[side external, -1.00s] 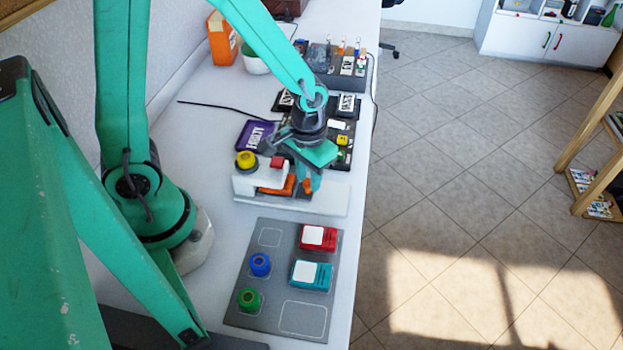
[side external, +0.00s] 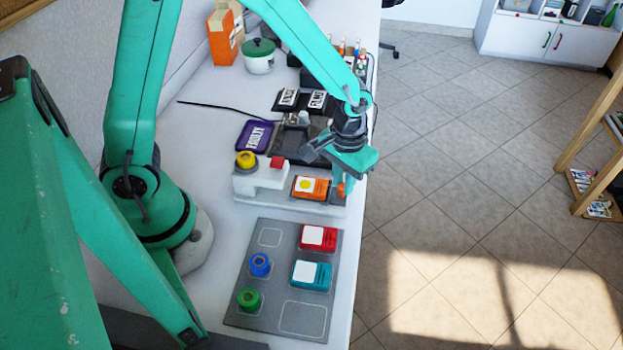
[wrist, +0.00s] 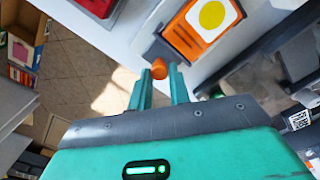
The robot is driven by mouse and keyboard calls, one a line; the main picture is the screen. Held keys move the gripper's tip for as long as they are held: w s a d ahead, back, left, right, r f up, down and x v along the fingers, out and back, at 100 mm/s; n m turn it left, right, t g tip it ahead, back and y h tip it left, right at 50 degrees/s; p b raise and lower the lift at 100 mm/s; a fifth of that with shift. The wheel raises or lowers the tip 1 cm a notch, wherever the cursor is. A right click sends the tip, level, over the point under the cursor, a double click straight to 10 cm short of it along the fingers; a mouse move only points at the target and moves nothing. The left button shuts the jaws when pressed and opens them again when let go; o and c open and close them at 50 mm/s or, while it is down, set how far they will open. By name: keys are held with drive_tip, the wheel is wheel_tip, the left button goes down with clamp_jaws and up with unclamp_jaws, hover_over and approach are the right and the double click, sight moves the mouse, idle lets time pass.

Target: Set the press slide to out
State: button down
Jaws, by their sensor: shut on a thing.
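The press is a white block (side external: 262,179) with a yellow knob (side external: 246,159) and a red button (side external: 278,162) on top. Its slide carries an orange plate (side external: 311,188) with a yellow disc face, lying clear to the right of the press head. The plate also shows at the top of the wrist view (wrist: 204,28). My gripper (side external: 343,188) is shut on the orange slide knob (wrist: 159,68), at the slide's right end near the table edge. In the wrist view my two fingers stand on either side of the knob.
A grey board (side external: 256,299) in front holds a red block (side external: 318,238), a teal block (side external: 311,275), a blue knob (side external: 260,265) and a green knob (side external: 249,300). A purple box (side external: 254,135) and black cases stand behind the press. The table drops off to the floor at right.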

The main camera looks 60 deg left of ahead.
drive_tip(key=shift+w+d, duration=0.3)
drive_tip(key=shift+w, duration=0.05)
drive_tip(key=c, duration=1.6)
unclamp_jaws()
drive_tip(key=shift+s, duration=0.1)
drive_tip(key=shift+r, duration=0.15)
drive_tip(key=shift+r, duration=3.75)
drive_tip(key=shift+a+r, duration=0.1)
